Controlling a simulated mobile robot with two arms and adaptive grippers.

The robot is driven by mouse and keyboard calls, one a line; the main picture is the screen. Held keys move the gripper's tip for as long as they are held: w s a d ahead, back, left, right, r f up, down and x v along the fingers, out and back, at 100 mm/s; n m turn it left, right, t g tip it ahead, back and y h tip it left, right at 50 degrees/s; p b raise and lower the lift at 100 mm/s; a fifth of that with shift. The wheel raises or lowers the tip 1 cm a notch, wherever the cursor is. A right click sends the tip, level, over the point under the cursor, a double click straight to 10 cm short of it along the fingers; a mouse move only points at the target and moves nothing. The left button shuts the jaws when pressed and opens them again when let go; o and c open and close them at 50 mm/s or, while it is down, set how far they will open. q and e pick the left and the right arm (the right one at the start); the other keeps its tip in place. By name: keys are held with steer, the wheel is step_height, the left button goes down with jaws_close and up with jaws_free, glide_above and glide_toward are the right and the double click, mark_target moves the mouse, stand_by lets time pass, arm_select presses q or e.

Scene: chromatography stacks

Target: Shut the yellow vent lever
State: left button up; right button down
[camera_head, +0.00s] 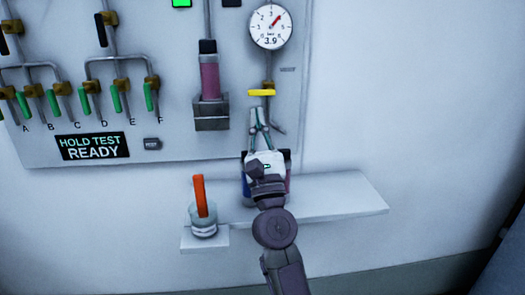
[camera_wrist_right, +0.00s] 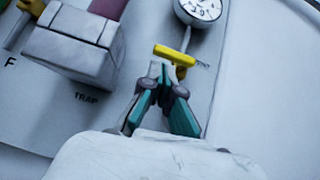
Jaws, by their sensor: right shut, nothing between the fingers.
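The yellow vent lever (camera_head: 262,93) is on the vertical pipe under the round gauge and lies roughly horizontal, crosswise to the pipe. It also shows in the right wrist view (camera_wrist_right: 174,54), just beyond my fingertips. My right gripper (camera_head: 257,112) is shut and empty, its fingertips just below the lever in the head view. In the right wrist view the closed fingertips (camera_wrist_right: 158,70) are near the lever; I cannot tell whether they touch it. My left gripper is not in view.
The gauge (camera_head: 270,27) reads 3.9. A pink column (camera_head: 209,80) in a grey block stands left of the lever. Several green levers line the panel's left. A shelf (camera_head: 335,195) below holds objects partly hidden by my gripper, and a jar (camera_head: 203,222) with an orange stick stands left.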

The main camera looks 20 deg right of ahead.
steer(key=v, duration=0.9)
steer(key=shift+s+f, duration=0.2)
steer(key=shift+s, duration=0.05)
